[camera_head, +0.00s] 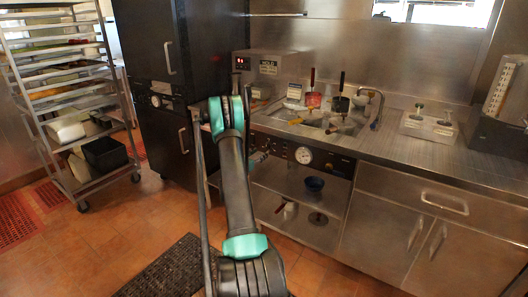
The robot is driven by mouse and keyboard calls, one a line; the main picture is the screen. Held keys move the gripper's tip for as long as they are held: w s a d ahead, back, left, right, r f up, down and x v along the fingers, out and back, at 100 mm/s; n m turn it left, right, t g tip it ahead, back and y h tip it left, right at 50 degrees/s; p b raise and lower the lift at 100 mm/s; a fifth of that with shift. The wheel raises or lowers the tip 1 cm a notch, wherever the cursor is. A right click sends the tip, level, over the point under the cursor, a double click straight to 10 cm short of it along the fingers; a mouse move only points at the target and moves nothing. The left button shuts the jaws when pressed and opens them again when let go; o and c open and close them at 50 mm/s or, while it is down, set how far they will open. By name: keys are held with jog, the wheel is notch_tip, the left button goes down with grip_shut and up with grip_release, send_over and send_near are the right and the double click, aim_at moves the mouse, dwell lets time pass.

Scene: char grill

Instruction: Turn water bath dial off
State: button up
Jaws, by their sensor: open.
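The water bath (322,128) is a steel well set in the counter, with several handled tools standing in it. On its dark front panel (335,165) below the counter is a round white-faced gauge (304,155). Small dark knob shapes sit beside the gauge; which one is the dial, and its setting, are too small to tell. My gripper (241,84) is raised at the end of my arm, left of the water bath and above counter height. It looks open and empty, apart from the panel. My arm hides part of the panel's left side.
A dark cabinet (150,60) stands left of my arm, and a tray rack (75,100) at far left. Steel drawers and doors (425,220) are at right. A dark mat (172,268) lies on the floor.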

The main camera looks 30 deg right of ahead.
jog(key=v, duration=0.6)
dwell(0.4)
